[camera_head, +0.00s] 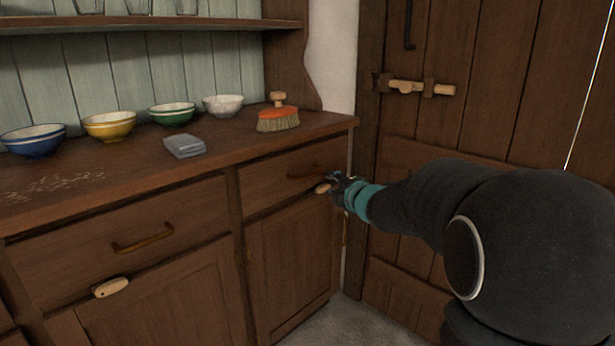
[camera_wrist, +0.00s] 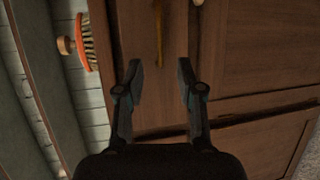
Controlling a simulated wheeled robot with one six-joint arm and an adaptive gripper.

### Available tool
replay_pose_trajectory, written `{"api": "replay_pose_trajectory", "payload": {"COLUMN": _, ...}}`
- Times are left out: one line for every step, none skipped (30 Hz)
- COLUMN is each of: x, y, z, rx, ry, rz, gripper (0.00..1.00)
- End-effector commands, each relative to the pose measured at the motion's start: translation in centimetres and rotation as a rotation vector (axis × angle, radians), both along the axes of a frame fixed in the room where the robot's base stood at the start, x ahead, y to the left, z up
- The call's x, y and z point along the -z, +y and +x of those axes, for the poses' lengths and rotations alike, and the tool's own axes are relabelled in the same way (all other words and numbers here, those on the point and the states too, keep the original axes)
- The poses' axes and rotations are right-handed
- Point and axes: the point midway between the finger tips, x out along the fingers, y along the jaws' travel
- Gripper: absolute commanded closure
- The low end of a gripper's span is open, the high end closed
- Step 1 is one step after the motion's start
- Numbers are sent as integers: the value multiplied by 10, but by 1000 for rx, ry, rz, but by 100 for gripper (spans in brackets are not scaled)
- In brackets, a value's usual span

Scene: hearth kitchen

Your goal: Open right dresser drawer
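The right dresser drawer (camera_head: 268,182) is a dark wooden front below the dresser top, and it looks closed. Its bar handle (camera_head: 303,174) is dark in the head view and shows as a thin brassy strip in the wrist view (camera_wrist: 158,32), beyond the fingertips. My gripper (camera_wrist: 160,68) is open in the wrist view, with nothing visible between its two fingers. In the head view my gripper (camera_head: 338,182) is in front of the right end of this drawer, close to the handle. Contact with the handle is not visible.
A pale wooden catch (camera_head: 322,188) sits just below the drawer. A left drawer (camera_head: 120,240) is closed. A plank door (camera_head: 480,100) stands at right.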

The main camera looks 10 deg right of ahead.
Motion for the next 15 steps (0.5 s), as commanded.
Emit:
{"api": "replay_pose_trajectory", "payload": {"x": 1, "y": 1, "z": 3, "rx": -7, "ry": -4, "rz": -5, "gripper": 63}}
{"api": "replay_pose_trajectory", "payload": {"x": 1, "y": 2, "z": 6, "rx": -10, "ry": -5, "rz": -6, "gripper": 63}}
{"api": "replay_pose_trajectory", "payload": {"x": 2, "y": 3, "z": 9, "rx": -12, "ry": -5, "rz": -7, "gripper": 63}}
{"api": "replay_pose_trajectory", "payload": {"x": 3, "y": 4, "z": 12, "rx": -12, "ry": -5, "rz": -7, "gripper": 63}}
{"api": "replay_pose_trajectory", "payload": {"x": 3, "y": 5, "z": 16, "rx": -12, "ry": -5, "rz": -7, "gripper": 63}}
{"api": "replay_pose_trajectory", "payload": {"x": 5, "y": 7, "z": 21, "rx": -12, "ry": -4, "rz": -7, "gripper": 63}}
{"api": "replay_pose_trajectory", "payload": {"x": 6, "y": 8, "z": 26, "rx": -12, "ry": -3, "rz": -7, "gripper": 63}}
{"api": "replay_pose_trajectory", "payload": {"x": 7, "y": 9, "z": 30, "rx": -12, "ry": -3, "rz": -6, "gripper": 63}}
{"api": "replay_pose_trajectory", "payload": {"x": 8, "y": 10, "z": 38, "rx": -11, "ry": -4, "rz": -5, "gripper": 63}}
{"api": "replay_pose_trajectory", "payload": {"x": 9, "y": 12, "z": 43, "rx": -11, "ry": -4, "rz": -5, "gripper": 63}}
{"api": "replay_pose_trajectory", "payload": {"x": 10, "y": 13, "z": 48, "rx": -12, "ry": -4, "rz": -6, "gripper": 63}}
{"api": "replay_pose_trajectory", "payload": {"x": 12, "y": 15, "z": 55, "rx": -12, "ry": -3, "rz": -6, "gripper": 63}}
{"api": "replay_pose_trajectory", "payload": {"x": 12, "y": 16, "z": 60, "rx": -11, "ry": -4, "rz": -6, "gripper": 63}}
{"api": "replay_pose_trajectory", "payload": {"x": 14, "y": 17, "z": 65, "rx": -11, "ry": -3, "rz": -6, "gripper": 63}}
{"api": "replay_pose_trajectory", "payload": {"x": 14, "y": 18, "z": 72, "rx": -10, "ry": -4, "rz": -6, "gripper": 63}}
